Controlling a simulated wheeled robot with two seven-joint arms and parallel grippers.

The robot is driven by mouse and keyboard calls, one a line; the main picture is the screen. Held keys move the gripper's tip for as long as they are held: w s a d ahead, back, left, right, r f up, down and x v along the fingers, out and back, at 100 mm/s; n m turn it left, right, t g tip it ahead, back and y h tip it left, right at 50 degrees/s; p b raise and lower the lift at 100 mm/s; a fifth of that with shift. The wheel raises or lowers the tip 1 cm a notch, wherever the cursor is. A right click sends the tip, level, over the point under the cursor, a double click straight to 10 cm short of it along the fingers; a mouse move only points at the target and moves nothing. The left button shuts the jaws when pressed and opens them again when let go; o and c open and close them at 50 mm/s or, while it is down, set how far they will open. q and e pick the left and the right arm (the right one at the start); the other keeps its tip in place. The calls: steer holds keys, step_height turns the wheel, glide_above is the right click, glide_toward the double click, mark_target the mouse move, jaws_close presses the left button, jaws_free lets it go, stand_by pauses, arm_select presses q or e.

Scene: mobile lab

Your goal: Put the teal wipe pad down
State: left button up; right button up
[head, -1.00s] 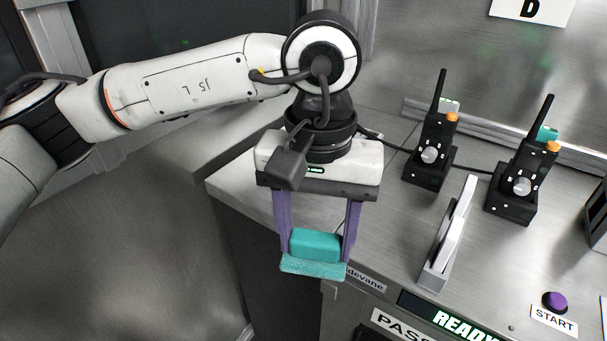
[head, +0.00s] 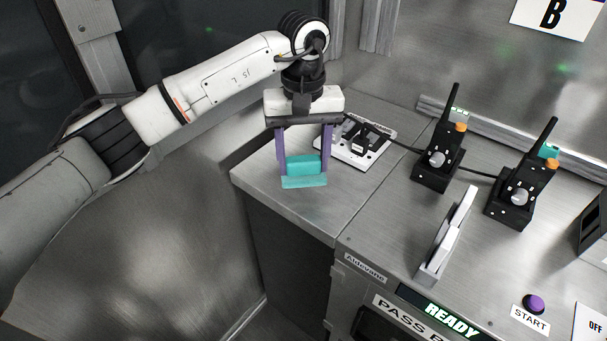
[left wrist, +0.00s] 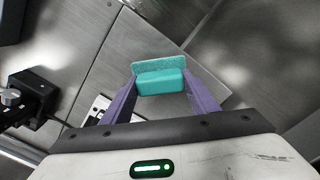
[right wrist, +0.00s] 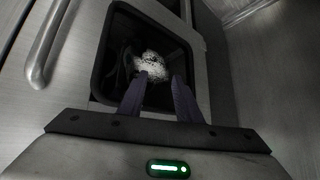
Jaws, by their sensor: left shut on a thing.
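The teal wipe pad (head: 305,165) has a block-shaped grip on top and a flatter, lighter teal pad below. My left gripper (head: 303,174) is shut on it, with a purple finger at each side. The pad is over the left part of the metal counter (head: 262,172), near its front edge. I cannot tell whether its underside touches the counter. The left wrist view also shows the pad (left wrist: 160,82) between the fingers. My right gripper (right wrist: 160,85) shows in the right wrist view with its fingers apart, in front of a dark opening.
A white plate with a black fixture (head: 365,143) lies just right of the pad. Two black radios (head: 437,158) (head: 515,190), an upright grey-white holder (head: 447,238) and a purple START button (head: 534,303) are further right. A whitish speckled thing (right wrist: 152,66) shows beyond my right fingers.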

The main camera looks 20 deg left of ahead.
mark_target(303, 176)
arm_select(q)
steer(key=shift+f, duration=2.1)
steer(key=shift+f, duration=0.1)
steer(key=shift+f, duration=0.15)
steer(key=o, duration=0.9)
steer(key=shift+o, duration=0.2)
step_height(303, 176, up, 12)
steer(key=shift+r, duration=0.25)
